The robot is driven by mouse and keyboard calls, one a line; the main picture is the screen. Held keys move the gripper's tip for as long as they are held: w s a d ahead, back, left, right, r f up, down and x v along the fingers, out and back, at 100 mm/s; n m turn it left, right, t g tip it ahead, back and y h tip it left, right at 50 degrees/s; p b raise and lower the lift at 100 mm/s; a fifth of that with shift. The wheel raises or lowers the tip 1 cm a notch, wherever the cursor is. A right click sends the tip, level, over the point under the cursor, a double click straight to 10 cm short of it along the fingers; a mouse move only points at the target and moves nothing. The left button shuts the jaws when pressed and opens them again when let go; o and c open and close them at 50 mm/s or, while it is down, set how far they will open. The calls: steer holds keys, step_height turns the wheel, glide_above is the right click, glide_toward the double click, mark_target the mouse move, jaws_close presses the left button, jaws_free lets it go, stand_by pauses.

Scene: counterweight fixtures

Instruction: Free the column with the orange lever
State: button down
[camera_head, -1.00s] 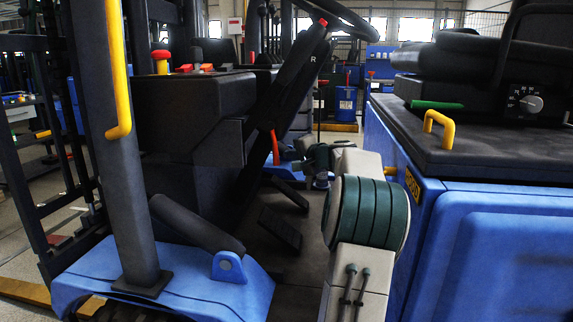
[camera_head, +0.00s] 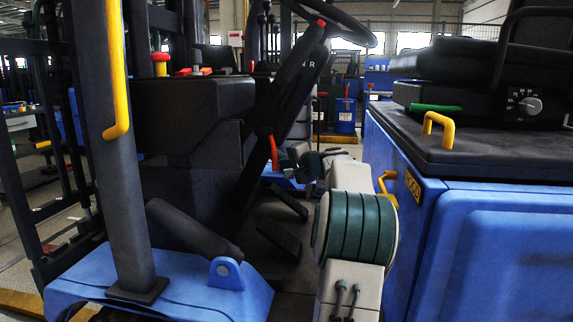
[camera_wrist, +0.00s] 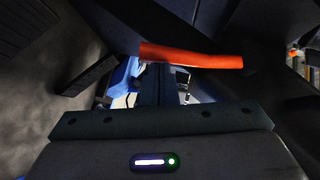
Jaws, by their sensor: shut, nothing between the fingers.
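The orange lever (camera_head: 273,152) hangs from the side of the dark sloping steering column (camera_head: 292,85), below a steering wheel. In the wrist view the orange lever (camera_wrist: 192,57) lies crosswise just ahead of my gripper (camera_wrist: 162,72). My gripper is shut and empty, with its narrow fingers pointing at the left half of the lever. Whether the fingertips touch it cannot be told. In the head view my gripper is small, to the right of the lever, and partly hidden by my arm.
A grey post with a yellow grab bar (camera_head: 117,75) stands at left. Dark pedals (camera_head: 280,238) sit on the floor below the column. A blue machine cover (camera_head: 500,250) with a yellow handle (camera_head: 438,128) is close on the right of my arm. A red knob (camera_head: 160,60) tops the dark console.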

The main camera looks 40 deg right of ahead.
steer(key=shift+a, duration=0.15)
steer(key=d+p+v, duration=0.1)
steer(key=v, duration=1.2)
steer(key=shift+s+a, duration=0.35)
steer(key=shift+s, duration=0.05)
steer(key=shift+r+p, duration=0.2)
steer(key=shift+p, duration=0.15)
